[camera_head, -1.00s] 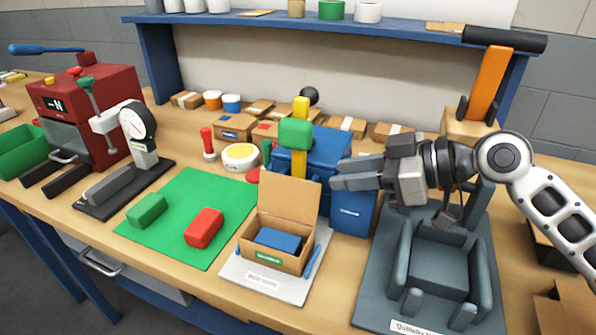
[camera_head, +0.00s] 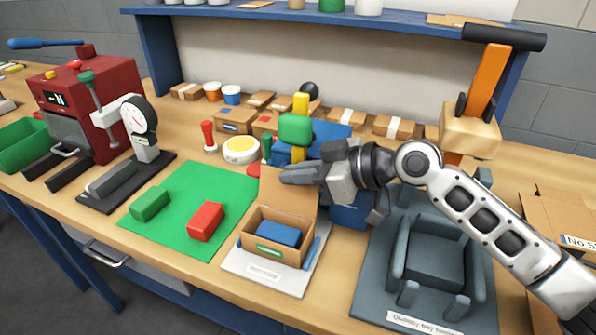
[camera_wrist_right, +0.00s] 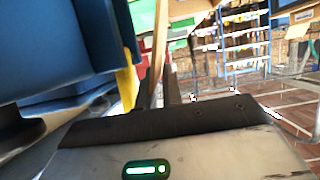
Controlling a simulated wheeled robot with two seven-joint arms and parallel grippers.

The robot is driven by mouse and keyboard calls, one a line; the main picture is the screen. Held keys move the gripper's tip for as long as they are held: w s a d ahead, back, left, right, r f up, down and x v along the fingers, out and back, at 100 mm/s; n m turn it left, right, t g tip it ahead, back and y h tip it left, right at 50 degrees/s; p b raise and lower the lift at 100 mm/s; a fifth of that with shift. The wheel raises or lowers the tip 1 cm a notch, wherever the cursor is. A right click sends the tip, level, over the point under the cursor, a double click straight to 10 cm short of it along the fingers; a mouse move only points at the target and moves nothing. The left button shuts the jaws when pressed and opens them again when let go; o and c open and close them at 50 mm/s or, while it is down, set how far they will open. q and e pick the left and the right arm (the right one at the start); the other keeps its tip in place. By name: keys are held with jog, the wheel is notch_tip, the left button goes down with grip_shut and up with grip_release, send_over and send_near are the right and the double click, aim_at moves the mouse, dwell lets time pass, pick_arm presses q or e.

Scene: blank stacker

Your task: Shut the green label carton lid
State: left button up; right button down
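The small cardboard carton with the green label (camera_head: 269,251) stands on a white base plate (camera_head: 250,272) at the front middle of the bench. A blue block (camera_head: 279,233) lies inside. Its lid (camera_head: 272,186) stands open and upright at the back edge. My right gripper (camera_head: 284,177) looks shut and empty, its fingers pointing left. In the head view it covers the upper right of the lid; whether it touches the lid I cannot tell. The lid is not clear in the right wrist view. My left gripper is not in view.
A green mat (camera_head: 180,215) with a green block (camera_head: 150,203) and a red block (camera_head: 206,221) lies left of the carton. A blue machine (camera_head: 347,216) stands behind, partly hidden by my arm. A grey fixture (camera_head: 433,258) stands to the right.

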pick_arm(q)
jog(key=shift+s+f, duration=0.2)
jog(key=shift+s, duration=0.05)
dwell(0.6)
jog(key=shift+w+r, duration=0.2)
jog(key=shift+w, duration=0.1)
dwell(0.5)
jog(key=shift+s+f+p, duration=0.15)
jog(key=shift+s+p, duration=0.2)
pick_arm(e)
jog(key=shift+s+a+n+t, duration=0.25)
jog(key=shift+s+n+t, duration=0.3)
jog(key=shift+s+n, duration=0.25)
jog(key=shift+s+a+n+t, duration=0.2)
jog(key=shift+s+n+t, duration=0.3)
jog(key=shift+s+n, duration=0.25)
jog(key=shift+s+a+n+t, duration=0.25)
jog(key=shift+s+n+t, duration=0.3)
jog(key=shift+s+n, duration=0.25)
jog(key=shift+w+h, duration=0.1)
jog(key=shift+h, duration=0.2)
